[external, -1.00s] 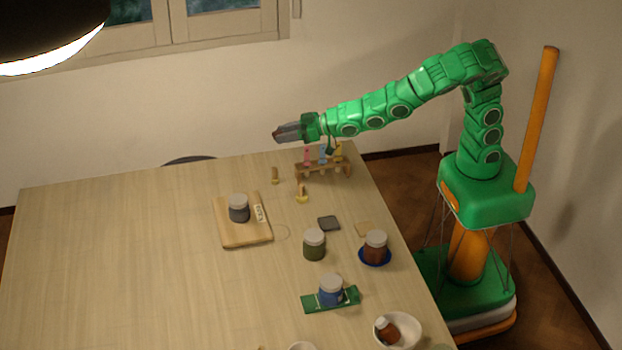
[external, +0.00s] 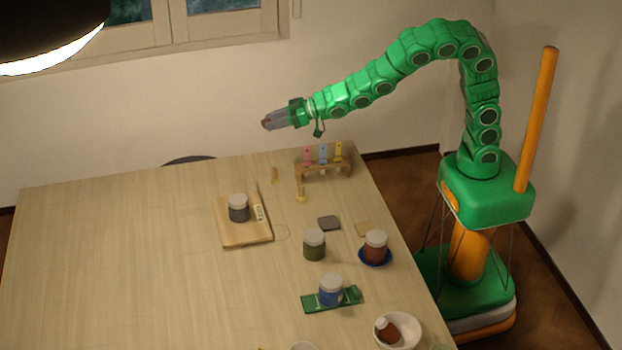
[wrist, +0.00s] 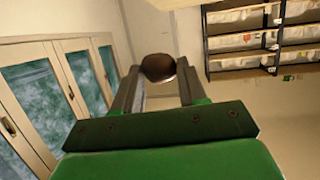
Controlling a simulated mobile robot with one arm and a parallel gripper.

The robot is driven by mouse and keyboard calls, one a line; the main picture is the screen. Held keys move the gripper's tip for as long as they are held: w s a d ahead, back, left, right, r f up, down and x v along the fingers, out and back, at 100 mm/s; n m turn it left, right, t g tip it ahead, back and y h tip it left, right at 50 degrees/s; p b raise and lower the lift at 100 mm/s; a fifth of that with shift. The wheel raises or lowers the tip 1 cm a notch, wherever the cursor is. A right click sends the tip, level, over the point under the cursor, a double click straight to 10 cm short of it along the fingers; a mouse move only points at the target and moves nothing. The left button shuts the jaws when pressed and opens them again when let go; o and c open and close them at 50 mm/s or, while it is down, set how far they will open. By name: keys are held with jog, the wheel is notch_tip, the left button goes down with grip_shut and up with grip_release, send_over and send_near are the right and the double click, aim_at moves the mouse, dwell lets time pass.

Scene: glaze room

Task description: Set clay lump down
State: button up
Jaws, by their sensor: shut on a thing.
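My gripper (external: 268,124) is shut on a small brown clay lump (wrist: 158,67). In the wrist view the rounded lump sits between the two fingertips. In the external view the lump shows only as a small dark reddish tip (external: 265,122) at the end of the fingers. My gripper points left, well above the far edge of the pale wooden table (external: 110,250), with the lump clear of everything below it.
A rack (external: 323,170) with colored tools stands at the table's far right. A wooden board (external: 235,235) bears a grey jar (external: 238,208). Other jars, such as a green one (external: 314,245), and a white bowl (external: 410,325) stand along the right. The left of the table is clear.

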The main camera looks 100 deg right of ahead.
jog(key=d+n+y, duration=0.1)
jog(key=d, duration=0.2)
jog(key=n+g+y, duration=0.4)
jog(key=n+y, duration=0.6)
jog(key=y, duration=0.1)
send_over(331, 155)
notch_tip(331, 155, down, 8)
jog(key=shift+w, duration=0.1)
jog(key=shift+f, duration=4.75)
jog(key=shift+f, duration=0.15)
jog(key=o, duration=1.1)
jog(key=shift+c, duration=0.2)
